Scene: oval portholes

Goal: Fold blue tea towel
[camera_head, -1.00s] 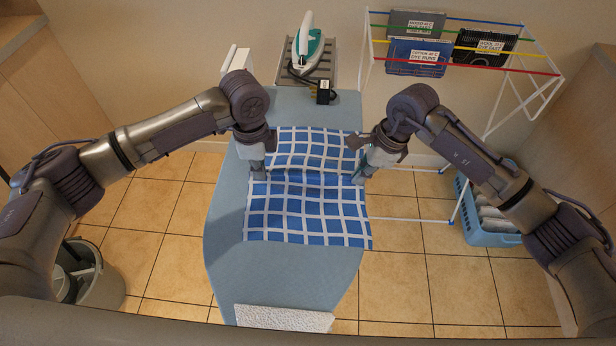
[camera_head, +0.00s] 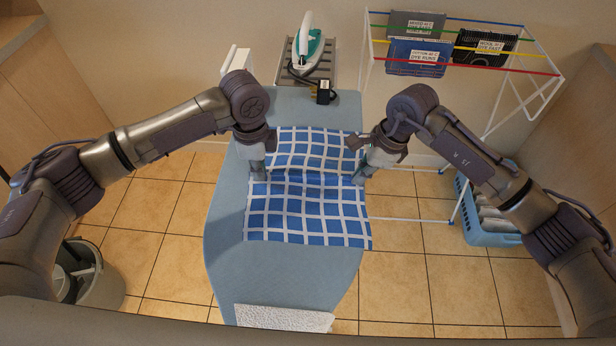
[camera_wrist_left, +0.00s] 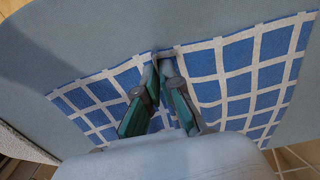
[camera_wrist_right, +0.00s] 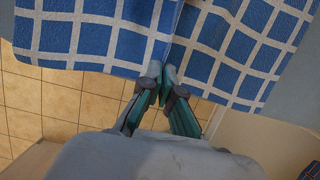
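The blue tea towel (camera_head: 305,215), with a white grid, lies spread along the ironing board (camera_head: 230,260), with a bend across it between the two grippers. My left gripper (camera_head: 257,176) is at the towel's left edge near that bend. In the left wrist view its fingertips (camera_wrist_left: 160,60) are close together on the edge of the towel (camera_wrist_left: 235,85). My right gripper (camera_head: 360,178) is at the opposite edge. In the right wrist view its fingertips (camera_wrist_right: 162,80) are together at a pinched point in the edge of the towel (camera_wrist_right: 235,45). The cloth between the tips is mostly hidden.
An iron (camera_head: 308,48) stands on a grey rack at the far end of the board. A white textured pad (camera_head: 284,318) lies at the near end. A drying rack (camera_head: 480,135) and a blue basket (camera_head: 487,225) stand at right, a bin (camera_head: 95,280) at left.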

